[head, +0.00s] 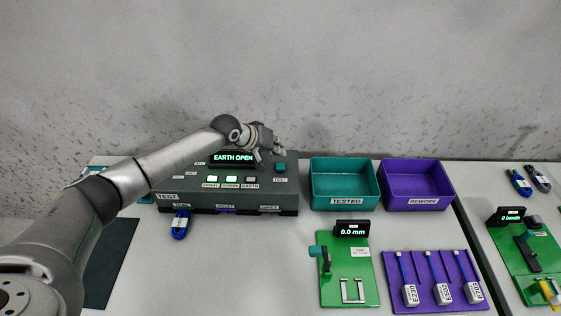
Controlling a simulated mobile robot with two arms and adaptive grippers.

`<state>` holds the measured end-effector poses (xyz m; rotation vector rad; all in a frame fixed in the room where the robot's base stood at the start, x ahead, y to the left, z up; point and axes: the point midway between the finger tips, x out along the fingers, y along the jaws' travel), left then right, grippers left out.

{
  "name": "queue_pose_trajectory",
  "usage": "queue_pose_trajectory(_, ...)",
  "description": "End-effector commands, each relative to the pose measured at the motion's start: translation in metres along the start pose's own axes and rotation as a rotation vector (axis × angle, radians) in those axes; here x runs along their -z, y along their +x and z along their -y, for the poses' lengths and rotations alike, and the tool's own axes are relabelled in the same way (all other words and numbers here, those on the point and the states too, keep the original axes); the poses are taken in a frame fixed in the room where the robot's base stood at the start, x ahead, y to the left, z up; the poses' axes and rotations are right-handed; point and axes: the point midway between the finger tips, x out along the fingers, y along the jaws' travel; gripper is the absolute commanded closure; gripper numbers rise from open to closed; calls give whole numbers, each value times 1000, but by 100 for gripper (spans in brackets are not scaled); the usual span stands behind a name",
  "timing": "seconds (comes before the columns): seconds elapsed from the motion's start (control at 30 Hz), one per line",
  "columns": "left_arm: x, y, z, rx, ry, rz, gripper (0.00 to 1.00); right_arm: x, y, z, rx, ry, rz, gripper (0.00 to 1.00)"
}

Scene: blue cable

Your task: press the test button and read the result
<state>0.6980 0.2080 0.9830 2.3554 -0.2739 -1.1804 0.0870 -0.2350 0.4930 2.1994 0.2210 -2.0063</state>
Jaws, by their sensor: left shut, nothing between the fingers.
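The dark grey tester (190,187) stands at the back left of the table. Its display (233,157) reads "EARTH OPEN" in green. Two lamps, labelled SIGNAL (212,179) and SCREEN (231,179), are lit; the EARTH lamp (250,179) is dark. The teal test button (280,168) is at the tester's right, above the label TEST. My left gripper (269,160) is shut and empty over the tester, just left of the button; I cannot tell whether it touches anything. A blue cable (180,224) lies at the tester's front left. My right gripper is not in view.
A teal TESTED bin (344,203) and a purple REWORK bin (416,206) stand right of the tester. In front are a green gauge board (338,288) showing 0.0 mm and a purple board (402,266) with tagged tools. Bare table lies left of the green board.

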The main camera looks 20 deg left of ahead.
Motion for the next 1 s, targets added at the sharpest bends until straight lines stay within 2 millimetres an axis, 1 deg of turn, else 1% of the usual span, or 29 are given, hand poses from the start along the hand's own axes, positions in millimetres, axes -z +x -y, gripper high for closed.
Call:
queue_pose_trajectory(0.03,5,-7,-6,0,0,1,100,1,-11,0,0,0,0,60)
queue_pose_trajectory(0.2,13,-19,-14,0,-1,1,100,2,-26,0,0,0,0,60)
queue_pose_trajectory(0.27,14,-21,-15,0,-1,2,100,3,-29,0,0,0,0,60)
queue_pose_trajectory(1.0,14,-20,-14,0,0,1,100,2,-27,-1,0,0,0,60)
